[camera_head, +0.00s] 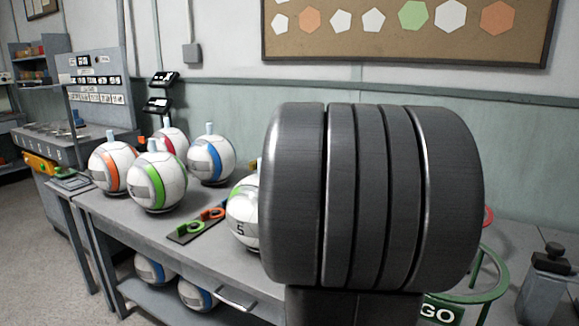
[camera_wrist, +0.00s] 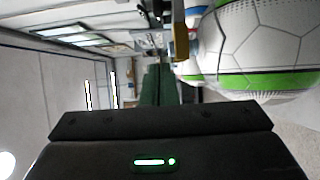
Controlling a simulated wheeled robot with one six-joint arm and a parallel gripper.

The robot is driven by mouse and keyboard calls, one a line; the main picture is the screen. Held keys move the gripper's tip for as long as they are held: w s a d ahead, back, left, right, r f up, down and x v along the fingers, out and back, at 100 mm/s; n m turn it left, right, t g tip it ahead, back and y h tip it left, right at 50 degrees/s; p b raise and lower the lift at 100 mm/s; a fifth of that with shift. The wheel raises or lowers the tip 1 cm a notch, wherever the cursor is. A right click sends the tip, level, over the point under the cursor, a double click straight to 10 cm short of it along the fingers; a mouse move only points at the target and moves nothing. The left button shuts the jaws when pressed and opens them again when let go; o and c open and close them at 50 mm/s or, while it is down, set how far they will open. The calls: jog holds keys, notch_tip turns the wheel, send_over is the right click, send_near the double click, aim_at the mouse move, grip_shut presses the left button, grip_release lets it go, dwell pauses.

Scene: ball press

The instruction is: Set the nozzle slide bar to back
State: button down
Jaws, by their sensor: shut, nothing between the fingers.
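I cannot single out the nozzle slide bar for certain. A grey machine (camera_head: 95,85) with labelled panels stands at the far left, with a yellow-orange strip (camera_head: 40,164) on its front. My gripper (camera_wrist: 160,78) shows in the wrist view as a dark body along the bottom, with the fingers together and empty. In the head view a large dark part of my arm fills the right middle and hides the bench behind it; the gripper does not show there. In the wrist view a white ball with a green stripe (camera_wrist: 262,45) is close on the right.
Several striped balls stand on the grey bench (camera_head: 120,215), including an orange-striped one (camera_head: 113,167) and a green-striped one (camera_head: 157,181). A dark plate with coloured rings (camera_head: 198,226) lies in front. More balls sit on the lower shelf. A green ring stand (camera_head: 490,262) is at right.

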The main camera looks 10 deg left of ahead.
jog(key=b+x, duration=0.1)
jog(key=x, duration=0.7)
jog(key=shift+w+a+f, duration=0.1)
jog(key=shift+w+a, duration=0.05)
jog(key=shift+a, duration=0.05)
jog(key=w, duration=0.3)
jog(key=shift+w, duration=0.85)
jog(key=w+d+p, duration=0.3)
jog(key=w+p, duration=0.1)
jog(key=w, duration=0.5)
jog(key=shift+w+d+r, duration=0.3)
jog(key=shift+w, duration=0.1)
jog(key=shift+r, duration=0.1)
